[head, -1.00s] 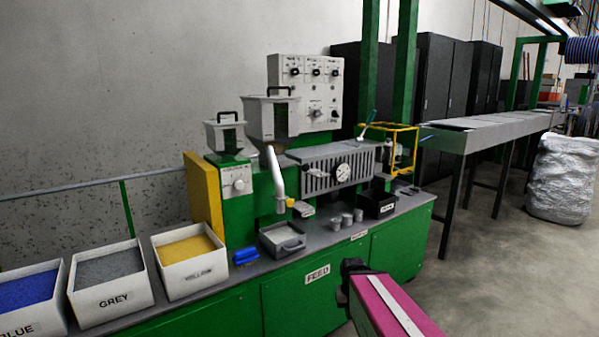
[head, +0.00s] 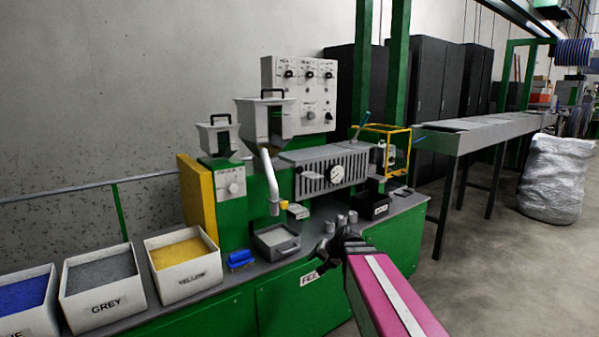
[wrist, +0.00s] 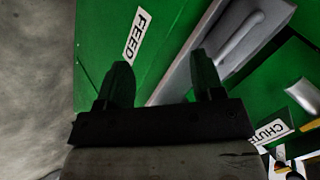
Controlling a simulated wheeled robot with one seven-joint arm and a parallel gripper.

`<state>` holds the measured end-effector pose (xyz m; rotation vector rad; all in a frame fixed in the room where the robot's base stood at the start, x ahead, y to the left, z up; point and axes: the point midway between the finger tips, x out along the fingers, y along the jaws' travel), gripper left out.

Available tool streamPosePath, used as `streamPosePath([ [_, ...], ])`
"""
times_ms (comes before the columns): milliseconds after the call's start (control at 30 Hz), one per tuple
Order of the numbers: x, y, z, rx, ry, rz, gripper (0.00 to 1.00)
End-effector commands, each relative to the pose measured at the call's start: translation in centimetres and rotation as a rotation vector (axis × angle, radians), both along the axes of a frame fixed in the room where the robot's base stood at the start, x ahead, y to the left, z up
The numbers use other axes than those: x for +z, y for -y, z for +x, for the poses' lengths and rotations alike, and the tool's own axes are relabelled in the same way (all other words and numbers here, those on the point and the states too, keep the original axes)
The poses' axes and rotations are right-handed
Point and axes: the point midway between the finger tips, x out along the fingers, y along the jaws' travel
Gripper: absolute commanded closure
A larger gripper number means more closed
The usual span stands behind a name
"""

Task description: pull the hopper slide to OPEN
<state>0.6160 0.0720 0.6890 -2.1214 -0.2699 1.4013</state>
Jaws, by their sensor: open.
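The large pale hopper (head: 247,113) stands on the green machine, with a black handle on its lid. A smaller pale hopper (head: 208,140) stands to its left. A white tube (head: 269,180) runs down from near the large hopper and has a yellow piece (head: 284,204) by its lower end. I cannot make out the slide or an OPEN mark. My gripper (head: 322,258) is open and empty in front of the bench, by the FEED label (head: 309,278). The wrist view shows its two dark fingers (wrist: 161,62) apart with nothing between them.
Bins of blue (head: 22,294), grey (head: 101,271) and yellow (head: 180,251) material stand at the left. A grey tray (head: 279,250), a blue object (head: 240,258), small cups and a black box (head: 374,206) sit on the bench. The wrist view shows a CHUTE label (wrist: 270,132).

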Motion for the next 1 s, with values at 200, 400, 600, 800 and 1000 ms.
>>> streamPosePath([
  [200,12.2,-1.7,8.3,-0.191,0.215,0.394,0.38],
  [400,22.3,-1.1,12.7,-0.339,0.337,0.716,0.38],
  [600,27.3,-0.3,14.2,-0.411,0.381,0.88,0.38],
  [800,27.9,-0.5,14.9,-0.423,0.384,0.905,0.38],
  [1000,27.8,-1.7,16.8,-0.42,0.382,0.903,0.38],
])
